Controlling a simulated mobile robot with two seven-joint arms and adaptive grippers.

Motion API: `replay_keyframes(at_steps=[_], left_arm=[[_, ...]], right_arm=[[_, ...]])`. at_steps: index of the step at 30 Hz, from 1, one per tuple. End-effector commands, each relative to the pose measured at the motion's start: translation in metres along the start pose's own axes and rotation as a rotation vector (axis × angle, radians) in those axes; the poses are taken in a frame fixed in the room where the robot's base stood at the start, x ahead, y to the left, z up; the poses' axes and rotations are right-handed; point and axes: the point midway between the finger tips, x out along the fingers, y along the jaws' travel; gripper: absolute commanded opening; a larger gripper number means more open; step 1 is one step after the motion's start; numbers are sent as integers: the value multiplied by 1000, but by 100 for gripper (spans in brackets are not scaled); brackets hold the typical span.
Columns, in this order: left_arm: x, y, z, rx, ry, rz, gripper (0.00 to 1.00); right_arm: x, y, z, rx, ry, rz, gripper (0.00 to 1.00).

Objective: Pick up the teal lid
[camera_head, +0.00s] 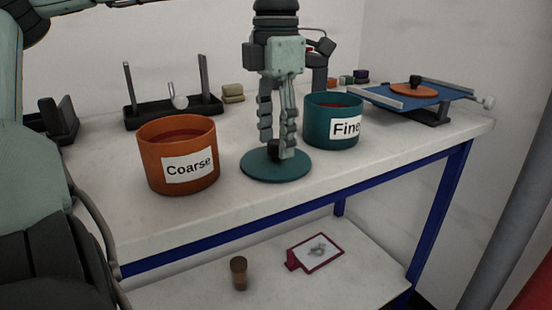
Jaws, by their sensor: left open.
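The teal lid (266,171) is a flat round disc with a dark knob (273,148). It lies on the white bench top between the two tubs. My left gripper (279,149) points straight down over the lid, open, with its fingers around or just beside the knob. The fingers partly hide the knob, and I cannot tell whether they touch it. The teal tub labelled "Fine" (320,111) stands just right of the gripper, with no lid on it. My right gripper is not in view.
An open orange tub labelled "Coarse" (151,175) stands left of the lid. Black racks (149,117) stand behind it. A blue tray (391,100) bearing an orange lid (402,90) is at the right. A lower shelf holds a brown bottle (239,277) and a clipboard (328,243).

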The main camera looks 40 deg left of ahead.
Motion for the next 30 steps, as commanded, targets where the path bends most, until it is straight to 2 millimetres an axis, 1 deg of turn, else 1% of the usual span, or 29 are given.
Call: replay_keyframes(at_steps=[1,3,10,18,21,27,30], left_arm=[[6,0,0,1,0,-1,49],[9,0,0,1,-1,-1,49],[10,0,0,0,-2,0,49],[10,0,0,0,-1,0,15],[10,0,0,0,-1,0,4],[9,0,0,0,-1,1,4],[3,0,0,-1,-2,3,4]], right_arm=[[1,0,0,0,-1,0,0],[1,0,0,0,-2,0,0],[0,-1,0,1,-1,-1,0],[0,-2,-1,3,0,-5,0],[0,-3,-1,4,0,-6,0],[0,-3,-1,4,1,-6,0],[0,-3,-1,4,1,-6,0]])
